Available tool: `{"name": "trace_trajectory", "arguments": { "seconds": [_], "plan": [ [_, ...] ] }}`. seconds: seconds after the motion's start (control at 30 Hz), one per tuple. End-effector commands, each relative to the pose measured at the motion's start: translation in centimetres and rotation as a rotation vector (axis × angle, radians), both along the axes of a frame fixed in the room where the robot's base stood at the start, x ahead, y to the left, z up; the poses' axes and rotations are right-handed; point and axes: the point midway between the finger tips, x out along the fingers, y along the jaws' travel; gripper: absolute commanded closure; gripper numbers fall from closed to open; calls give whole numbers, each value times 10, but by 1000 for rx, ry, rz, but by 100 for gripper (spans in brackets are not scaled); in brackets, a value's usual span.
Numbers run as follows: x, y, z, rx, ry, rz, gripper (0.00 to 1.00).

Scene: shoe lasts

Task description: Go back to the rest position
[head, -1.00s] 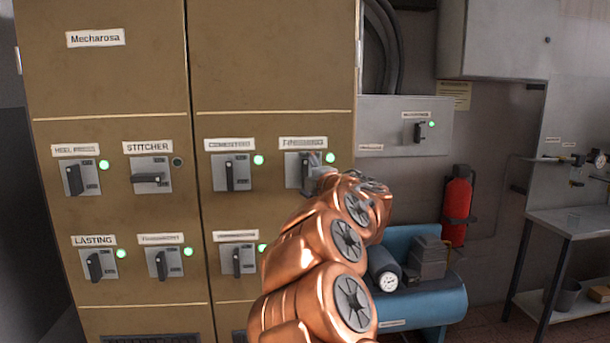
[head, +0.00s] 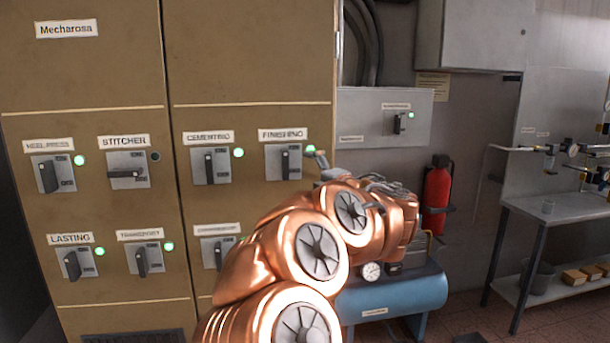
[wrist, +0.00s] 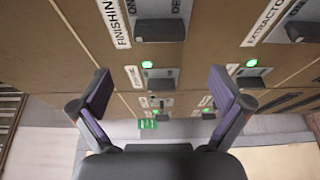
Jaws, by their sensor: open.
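My gripper (head: 322,166) shows small in the head view, at the end of my copper-coloured arm, just right of the FINISHING switch (head: 284,162). In the wrist view my gripper (wrist: 162,88) has its two purple-padded fingers wide apart with nothing between them. The FINISHING switch also shows at the top of the wrist view (wrist: 160,30), beyond the fingers and apart from them. Its handle is upright in the head view, and a green lamp (head: 310,149) is lit beside it.
The brown cabinet (head: 90,210) carries several switches. The STITCHER handle (head: 125,174) lies level, its lamp dark; other visible lamps are green. A grey box (head: 370,118), red extinguisher (head: 436,195), blue tank (head: 400,295) and metal table (head: 560,208) stand to the right.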

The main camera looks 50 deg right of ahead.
Motion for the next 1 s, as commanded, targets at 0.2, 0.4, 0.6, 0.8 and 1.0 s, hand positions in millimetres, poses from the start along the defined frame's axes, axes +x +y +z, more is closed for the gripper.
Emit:
{"name": "trace_trajectory", "arguments": {
  "seconds": [0.2, 0.4, 0.6, 0.8, 1.0],
  "plan": [
    [-1, 0, 0, 0, 0, 0, 0],
    [-1, 0, 0, 1, 0, 0, 0],
    [0, 0, 0, 2, -2, -3, 0],
    [5, 0, 16, 31, -47, -82, 0],
    [1, -2, 33, 140, -132, -259, 0]
  ]
}}
